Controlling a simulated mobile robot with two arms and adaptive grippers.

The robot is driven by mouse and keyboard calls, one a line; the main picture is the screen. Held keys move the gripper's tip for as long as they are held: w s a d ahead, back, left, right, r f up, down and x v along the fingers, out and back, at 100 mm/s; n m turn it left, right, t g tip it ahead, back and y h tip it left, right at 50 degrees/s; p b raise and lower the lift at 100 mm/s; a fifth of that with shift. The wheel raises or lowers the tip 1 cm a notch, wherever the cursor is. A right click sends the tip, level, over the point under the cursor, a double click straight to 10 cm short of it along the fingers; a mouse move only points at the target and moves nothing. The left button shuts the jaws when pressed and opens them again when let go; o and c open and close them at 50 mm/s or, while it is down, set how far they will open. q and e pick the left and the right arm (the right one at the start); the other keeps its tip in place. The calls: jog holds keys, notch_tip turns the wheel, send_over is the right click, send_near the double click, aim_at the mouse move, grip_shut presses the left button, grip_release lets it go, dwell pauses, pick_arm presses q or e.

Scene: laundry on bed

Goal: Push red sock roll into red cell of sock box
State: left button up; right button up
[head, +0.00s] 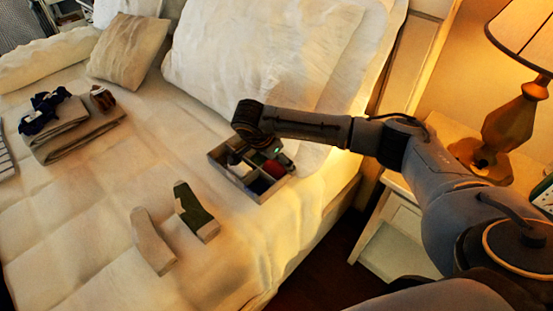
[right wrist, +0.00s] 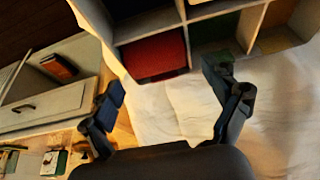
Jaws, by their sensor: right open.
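The sock box (head: 228,175) is a pale divided tray on the bed, near the pillows. A red sock roll (head: 274,168) shows in its right part. In the right wrist view the red roll (right wrist: 153,56) fills a cell of the box (right wrist: 216,10), and the floor of that cell is hidden. My left gripper is out of view.
A green-and-white sock (head: 197,212) and a pale sock (head: 150,240) lie in front of the box. Folded cloth (head: 75,130) with dark items is at left. Pillows (head: 262,45) stand behind. A nightstand (head: 400,225) with a lamp (head: 510,120) is at right.

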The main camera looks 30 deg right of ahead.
jog(key=shift+r, duration=0.15)
jog(key=v, duration=1.1)
jog(key=shift+r, duration=0.35)
jog(key=shift+s+a, duration=0.1)
jog(key=shift+a, duration=0.05)
